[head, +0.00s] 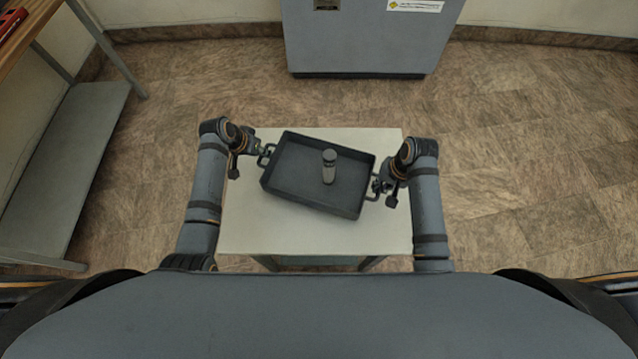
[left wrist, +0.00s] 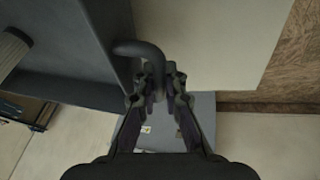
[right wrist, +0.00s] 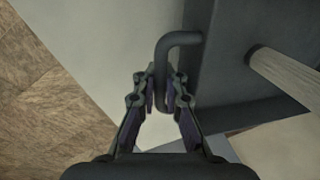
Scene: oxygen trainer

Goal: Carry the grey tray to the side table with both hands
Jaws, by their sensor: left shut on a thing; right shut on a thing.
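The grey tray (head: 290,189) is over the pale side table (head: 245,229), turned so its right end is nearer me. I cannot tell whether it rests on the top or is just above it. My left gripper (head: 262,154) is shut on the tray's left handle, which also shows in the left wrist view (left wrist: 141,48). My right gripper (head: 377,186) is shut on the right handle, seen in the right wrist view (right wrist: 178,40).
A grey cabinet (head: 362,40) stands on the floor beyond the table. A bench with a lower shelf (head: 65,155) is at the left, with a red object (head: 12,22) on its top. The tiled floor right of the table is clear.

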